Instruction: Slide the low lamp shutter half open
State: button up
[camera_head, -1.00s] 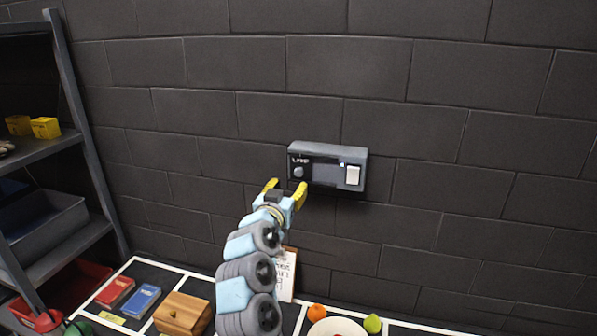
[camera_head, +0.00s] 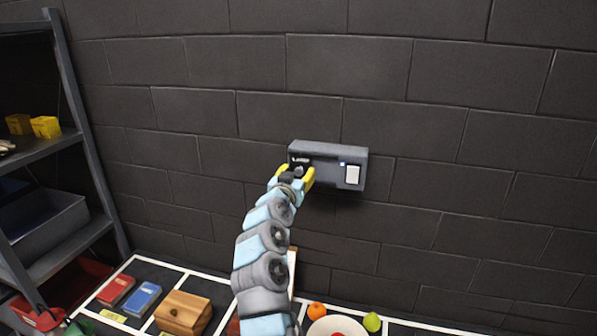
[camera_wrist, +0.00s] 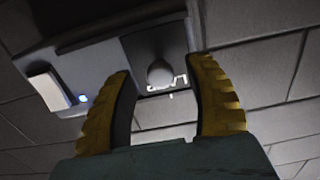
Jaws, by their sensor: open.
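The lamp unit (camera_head: 325,148) is a grey wall-mounted box with a dark front panel. A label, upside down in the wrist view, sits at its left end beside a round grey knob (camera_wrist: 160,73). My gripper (camera_head: 296,172) is at the left end of the unit, its yellow fingers open. In the wrist view the open fingers (camera_wrist: 164,88) lie on either side of the knob, with gaps showing; I cannot tell contact. In the head view my gripper hides the knob.
A white rectangular button (camera_head: 353,174) and a small blue-lit light (camera_head: 342,164) are at the unit's right end. Below are a wooden box (camera_head: 184,312), an orange (camera_head: 317,310) and a plate (camera_head: 337,327). A shelf (camera_head: 80,140) stands at left. The surrounding wall is bare.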

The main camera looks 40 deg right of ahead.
jog(key=shift+w+d, duration=0.25)
jog(key=shift+d, duration=0.1)
grip_shut()
